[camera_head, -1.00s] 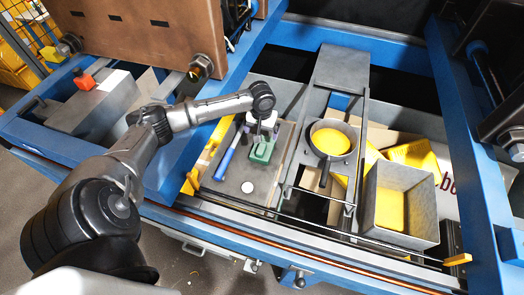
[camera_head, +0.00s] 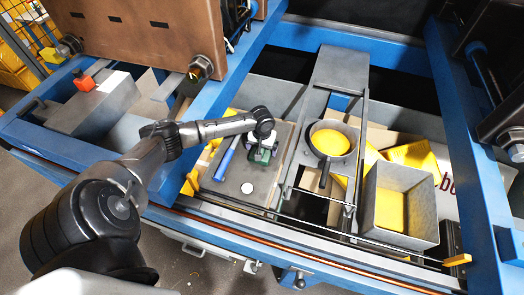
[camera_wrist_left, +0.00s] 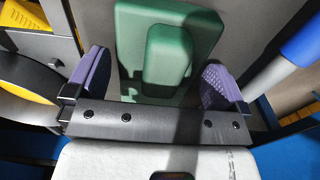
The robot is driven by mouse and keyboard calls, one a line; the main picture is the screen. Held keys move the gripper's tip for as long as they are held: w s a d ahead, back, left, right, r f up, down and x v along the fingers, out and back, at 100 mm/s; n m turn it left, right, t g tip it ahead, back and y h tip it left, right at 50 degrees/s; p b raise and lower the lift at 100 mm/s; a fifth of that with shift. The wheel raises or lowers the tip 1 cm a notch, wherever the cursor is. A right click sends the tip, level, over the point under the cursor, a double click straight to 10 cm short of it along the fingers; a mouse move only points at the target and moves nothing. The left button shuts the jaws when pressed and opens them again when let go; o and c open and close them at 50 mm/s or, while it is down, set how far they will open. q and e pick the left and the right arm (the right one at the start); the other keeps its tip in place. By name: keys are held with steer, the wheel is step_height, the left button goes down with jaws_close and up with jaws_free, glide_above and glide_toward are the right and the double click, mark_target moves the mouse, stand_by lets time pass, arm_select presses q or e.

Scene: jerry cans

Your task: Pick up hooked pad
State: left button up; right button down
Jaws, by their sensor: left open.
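The hooked pad is most likely the green block (camera_head: 264,155) on the grey plate; no hook can be made out. In the left wrist view the green pad (camera_wrist_left: 168,45) shows as a flat plate with a raised bar along its middle. My left gripper (camera_wrist_left: 155,80) is open, with its purple fingertips on either side of the pad's near end. Whether they touch it cannot be told. In the head view the left gripper (camera_head: 262,147) is over the pad and hides part of it. My right gripper is not in view.
A blue-handled tool (camera_head: 226,160) lies left of the pad, and a white disc (camera_head: 247,188) lies on the grey plate (camera_head: 230,188). To the right are a round pan (camera_head: 331,140) with yellow contents and a grey bin (camera_head: 428,190). Blue frame beams (camera_head: 476,150) enclose the area.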

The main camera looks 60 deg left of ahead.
arm_select(q)
steer(key=c, duration=0.7)
